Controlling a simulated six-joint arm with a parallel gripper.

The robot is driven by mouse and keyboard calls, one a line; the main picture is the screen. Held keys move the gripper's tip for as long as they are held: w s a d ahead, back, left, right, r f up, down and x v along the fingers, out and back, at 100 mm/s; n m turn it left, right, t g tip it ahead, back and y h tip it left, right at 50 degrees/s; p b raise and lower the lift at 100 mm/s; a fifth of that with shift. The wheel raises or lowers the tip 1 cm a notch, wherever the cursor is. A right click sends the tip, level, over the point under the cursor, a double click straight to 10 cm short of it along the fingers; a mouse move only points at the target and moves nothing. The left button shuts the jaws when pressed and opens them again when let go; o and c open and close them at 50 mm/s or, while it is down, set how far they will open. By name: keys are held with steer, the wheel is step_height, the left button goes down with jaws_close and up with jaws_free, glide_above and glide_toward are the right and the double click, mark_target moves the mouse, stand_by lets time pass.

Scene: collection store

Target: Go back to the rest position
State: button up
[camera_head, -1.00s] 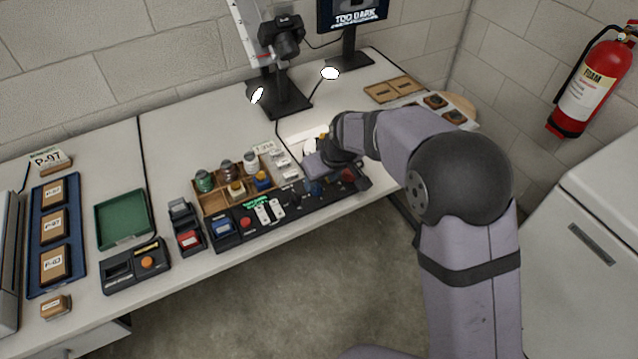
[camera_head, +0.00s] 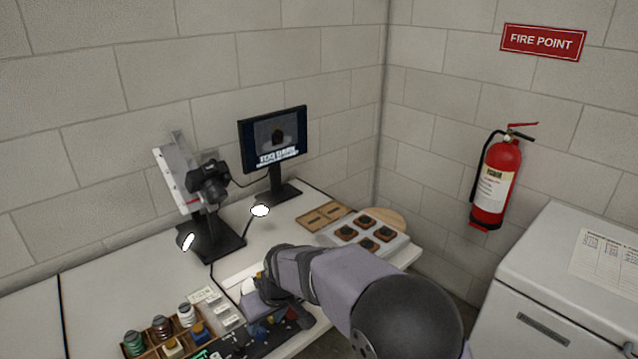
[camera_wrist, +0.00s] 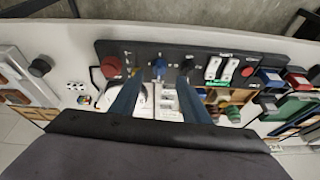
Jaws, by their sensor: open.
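My gripper (camera_wrist: 161,76) is open in the wrist view, its two bluish fingers apart with nothing held between them. A red knob (camera_wrist: 111,67) lies left of the fingers, and white rocker switches (camera_wrist: 228,70) lie to the right. In the head view my gripper (camera_head: 262,303) is over the near part of the desk, partly covered by my own wrist, so its fingertips are hard to make out.
A camera stand (camera_head: 212,238) and a monitor (camera_head: 273,140) reading "TOO DARK" stand behind my arm. A tray with dark-topped pieces (camera_head: 350,248) is at the desk's right end. A wooden organiser (camera_head: 150,353) holds several bottles. A white cabinet (camera_head: 545,290) and red extinguisher (camera_head: 495,185) are right.

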steer(key=s+d+f+m+g+h+p, duration=0.1)
steer(key=s+d+f+g+h, duration=0.15)
steer(key=s+d, duration=0.5)
steer(key=s+d+f+m+g+h, duration=0.15)
steer(key=s+d+f, duration=0.25)
steer(key=s+d, duration=0.4)
steer(key=s+d+r+m+p, duration=0.35)
steer(key=s+d+r, duration=0.25)
steer(key=s+d, duration=0.3)
steer(key=w+d+r+m+t+y+p, duration=0.1)
steer(key=w+d+r+m+p, duration=0.1)
steer(key=d+r, duration=0.3)
steer(key=shift+w+d+r, duration=0.15)
steer(key=shift+w+d, duration=0.15)
steer(key=shift+w, duration=0.2)
steer(key=shift+c, duration=0.3)
